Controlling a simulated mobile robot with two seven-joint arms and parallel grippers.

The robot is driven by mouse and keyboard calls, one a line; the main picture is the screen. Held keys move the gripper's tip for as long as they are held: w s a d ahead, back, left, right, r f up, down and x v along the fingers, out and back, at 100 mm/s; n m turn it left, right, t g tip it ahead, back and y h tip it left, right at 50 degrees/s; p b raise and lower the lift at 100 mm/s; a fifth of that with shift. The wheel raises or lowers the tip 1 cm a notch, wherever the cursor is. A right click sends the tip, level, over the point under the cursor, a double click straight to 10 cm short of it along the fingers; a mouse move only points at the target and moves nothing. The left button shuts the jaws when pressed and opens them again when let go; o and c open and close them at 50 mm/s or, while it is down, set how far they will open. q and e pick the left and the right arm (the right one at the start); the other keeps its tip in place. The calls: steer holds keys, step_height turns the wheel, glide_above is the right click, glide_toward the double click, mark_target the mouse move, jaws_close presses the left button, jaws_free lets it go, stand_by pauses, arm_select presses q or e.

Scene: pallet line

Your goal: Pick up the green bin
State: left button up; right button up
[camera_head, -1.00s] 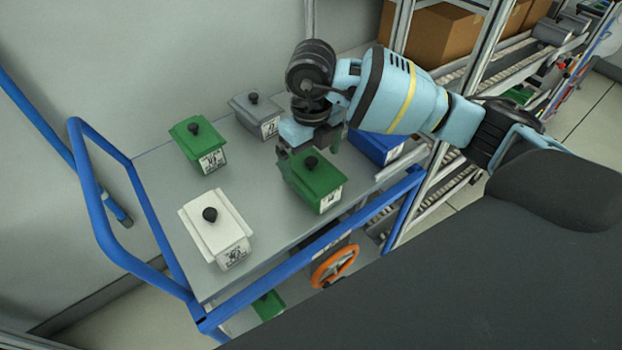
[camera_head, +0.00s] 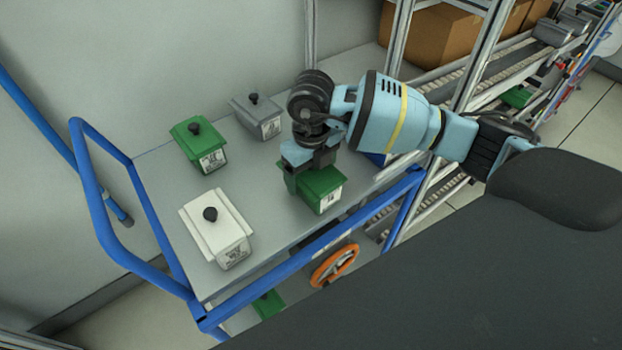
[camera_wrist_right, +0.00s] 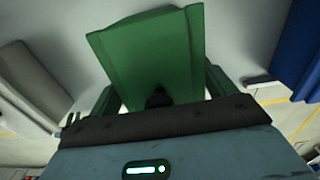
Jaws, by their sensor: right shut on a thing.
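A green bin (camera_head: 322,190) with a white label sits near the front right of the cart's top, and it fills the middle of the right wrist view (camera_wrist_right: 150,55). My right gripper (camera_head: 308,168) is over this bin from above, shut on its black knob (camera_wrist_right: 158,98); the gripper hides the knob in the head view. The bin looks still at cart-top height; I cannot tell if it touches the surface. A second green bin (camera_head: 197,148) stands at the back left of the cart. My left gripper is not in view.
A white bin (camera_head: 215,235) stands at the cart's front left and a grey bin (camera_head: 258,118) at the back. A blue bin (camera_head: 376,158) is mostly hidden behind my right arm. The cart has a blue rail frame (camera_head: 290,268). Shelving with cardboard boxes (camera_head: 435,38) stands to the right.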

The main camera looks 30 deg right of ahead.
steer(key=shift+r, duration=5.1)
